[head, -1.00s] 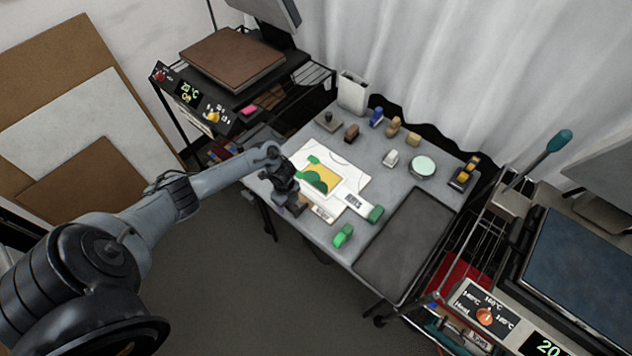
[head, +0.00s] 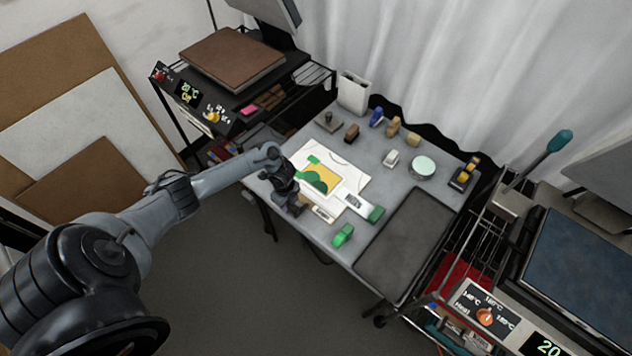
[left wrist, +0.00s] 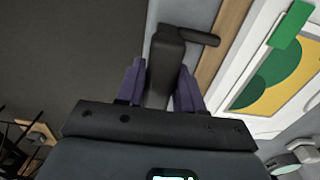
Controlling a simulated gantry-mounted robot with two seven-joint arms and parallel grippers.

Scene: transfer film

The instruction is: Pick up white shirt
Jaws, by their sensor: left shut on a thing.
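I cannot make out a plain white shirt for sure. A white sheet with thin curved lines (head: 352,180) lies flat on the grey table; whether it is cloth or paper I cannot tell. A yellow and green print (head: 321,178) lies on it, also seen in the left wrist view (left wrist: 271,85). My left gripper (head: 294,207) is at the table's near left edge, beside the print. In the left wrist view its purple fingers (left wrist: 161,72) are shut on a dark grey block with a short round bar (left wrist: 166,50). My right gripper is out of view.
Green blocks (head: 343,235) lie near the front edge. A dark mat (head: 405,245) covers the table's right part. Small tools and a round pale dish (head: 422,167) stand at the back. Heat presses flank the table, a brown-topped one (head: 232,58) left and a blue one (head: 580,265) right.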

